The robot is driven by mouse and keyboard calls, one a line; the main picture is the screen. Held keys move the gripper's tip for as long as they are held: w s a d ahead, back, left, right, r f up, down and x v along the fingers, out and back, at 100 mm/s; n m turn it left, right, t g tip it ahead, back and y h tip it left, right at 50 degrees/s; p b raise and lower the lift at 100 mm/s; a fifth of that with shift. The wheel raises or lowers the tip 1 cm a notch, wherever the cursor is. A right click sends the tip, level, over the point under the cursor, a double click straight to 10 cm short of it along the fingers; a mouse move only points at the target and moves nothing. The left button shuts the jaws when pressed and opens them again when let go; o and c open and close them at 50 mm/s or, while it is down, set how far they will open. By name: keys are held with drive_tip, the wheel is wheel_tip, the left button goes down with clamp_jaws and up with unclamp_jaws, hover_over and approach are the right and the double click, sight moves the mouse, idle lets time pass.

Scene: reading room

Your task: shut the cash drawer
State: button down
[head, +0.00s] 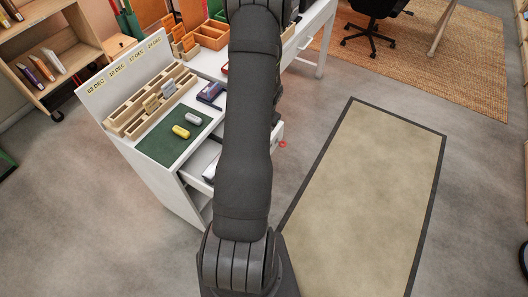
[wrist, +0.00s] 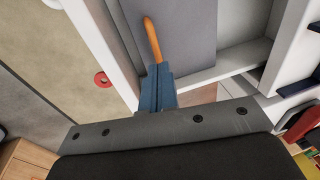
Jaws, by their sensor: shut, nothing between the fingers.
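The cash drawer (head: 277,131) stands open from the white desk; my arm hides its middle in the head view. Its white front (wrist: 98,42) runs slantwise through the wrist view, with a red ring-shaped knob (wrist: 102,79) on the outer side. The knob also shows in the head view (head: 283,144). My gripper (wrist: 157,72) is shut and empty, its blue fingers over the drawer near the inner side of the front. I cannot tell whether they touch it. In the head view my gripper is hidden behind my arm.
An orange stick (wrist: 152,38) shows at my fingertips over a grey surface in the drawer. The white desk bears a green mat (head: 165,150), two small blocks and a wooden rack (head: 150,100). A beige mat (head: 370,190) lies on the clear floor at right.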

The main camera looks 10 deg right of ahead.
drive_tip(key=w+d+r+m+h, duration=0.15)
drive_tip(key=d+r, duration=0.35)
drive_tip(key=d, duration=0.6)
drive_tip(key=s+d+f+m+t+y, duration=0.1)
drive_tip(key=s+f+m+t+y, duration=0.4)
drive_tip(key=s+m+y, duration=0.4)
drive_tip(key=s+f+m+t+y, duration=0.5)
drive_tip(key=s+m, duration=0.3)
drive_tip(key=s, duration=0.3)
drive_tip(key=x, duration=1.2)
drive_tip(key=shift+w+f+t+h, duration=0.15)
drive_tip(key=shift+w+t+h, duration=0.2)
drive_tip(key=shift+w, duration=0.25)
drive_tip(key=shift+a+n, duration=0.1)
drive_tip(key=shift+n, duration=0.15)
